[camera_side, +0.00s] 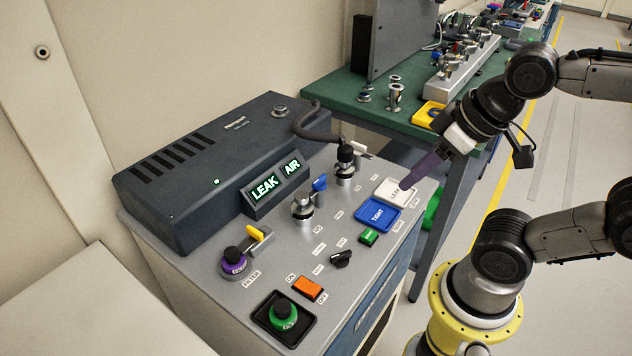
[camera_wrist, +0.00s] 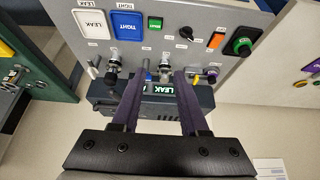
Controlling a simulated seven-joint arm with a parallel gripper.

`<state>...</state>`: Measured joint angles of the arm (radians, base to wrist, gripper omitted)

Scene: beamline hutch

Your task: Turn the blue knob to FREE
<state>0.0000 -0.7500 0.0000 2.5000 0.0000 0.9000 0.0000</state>
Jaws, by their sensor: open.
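The blue knob (camera_side: 320,183) is a small blue handle beside a silver valve fitting (camera_side: 302,207) on the grey panel, in front of the lit LEAK/AIR box. It also seems to show in the wrist view as a blue piece (camera_wrist: 148,75) between my fingers, partly hidden. My gripper (camera_side: 408,181) has purple fingers and hangs above the panel's right side, to the right of the blue knob. In the wrist view my gripper (camera_wrist: 157,74) is open with a gap between the fingers, and nothing is held. I cannot read a FREE label.
A white LEAK plate (camera_side: 397,191) and a blue TIGHT plate (camera_side: 378,214) lie on the panel near my gripper. A white-handled valve (camera_side: 361,150), black knob (camera_side: 341,258), orange switch (camera_side: 308,288), green knob (camera_side: 283,312) and purple knob with yellow handle (camera_side: 233,258) stand around.

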